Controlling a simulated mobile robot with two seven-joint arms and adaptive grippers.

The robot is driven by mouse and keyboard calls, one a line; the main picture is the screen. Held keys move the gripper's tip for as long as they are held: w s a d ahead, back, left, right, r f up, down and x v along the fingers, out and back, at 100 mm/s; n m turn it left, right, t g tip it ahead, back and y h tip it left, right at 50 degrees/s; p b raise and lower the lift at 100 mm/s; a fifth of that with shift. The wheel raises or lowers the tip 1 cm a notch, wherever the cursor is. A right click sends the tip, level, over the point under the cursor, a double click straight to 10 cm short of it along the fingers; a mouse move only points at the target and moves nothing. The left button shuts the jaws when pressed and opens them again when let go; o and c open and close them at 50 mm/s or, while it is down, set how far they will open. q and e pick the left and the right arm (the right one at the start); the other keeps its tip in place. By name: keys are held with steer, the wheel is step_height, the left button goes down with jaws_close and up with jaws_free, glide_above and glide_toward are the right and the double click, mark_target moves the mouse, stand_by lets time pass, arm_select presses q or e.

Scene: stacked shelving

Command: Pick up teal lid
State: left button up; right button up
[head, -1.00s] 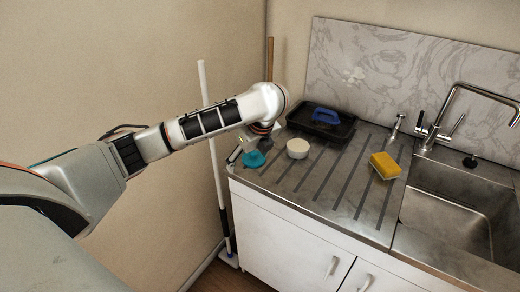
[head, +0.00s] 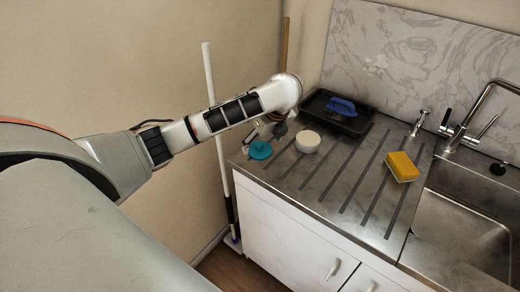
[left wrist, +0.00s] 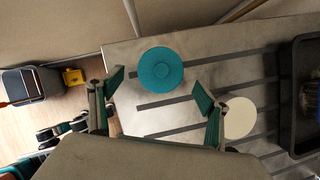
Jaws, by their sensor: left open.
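The teal lid (head: 260,150) is a round disc lying flat on the metal drainboard near its left front edge. It also shows in the left wrist view (left wrist: 160,69), whole, with a small raised centre. My left gripper (head: 264,131) is just above and behind the lid in the head view, partly hidden by my own wrist. In the left wrist view the fingers of the left gripper (left wrist: 158,86) are spread wide and empty, with the lid beyond and between their tips, apart from them. My right gripper is not in view.
A white round object (head: 307,142) stands close to the right of the lid, near one finger in the wrist view. A black tray (head: 366,121) with a blue-handled item (head: 341,106) is behind. A yellow sponge (head: 402,166) lies beside the sink (head: 462,225). A mop (head: 215,120) leans left.

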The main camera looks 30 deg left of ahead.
mark_target(260, 147)
arm_select(q)
steer(key=shift+x, duration=1.05)
steer(key=shift+w+a+f, duration=0.15)
steer(key=shift+a+f, duration=0.05)
steer(key=shift+f, duration=0.15)
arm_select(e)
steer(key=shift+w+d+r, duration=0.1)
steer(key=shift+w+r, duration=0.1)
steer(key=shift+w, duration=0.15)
arm_select(q)
steer(key=c, duration=1)
steer(key=shift+r, duration=0.1)
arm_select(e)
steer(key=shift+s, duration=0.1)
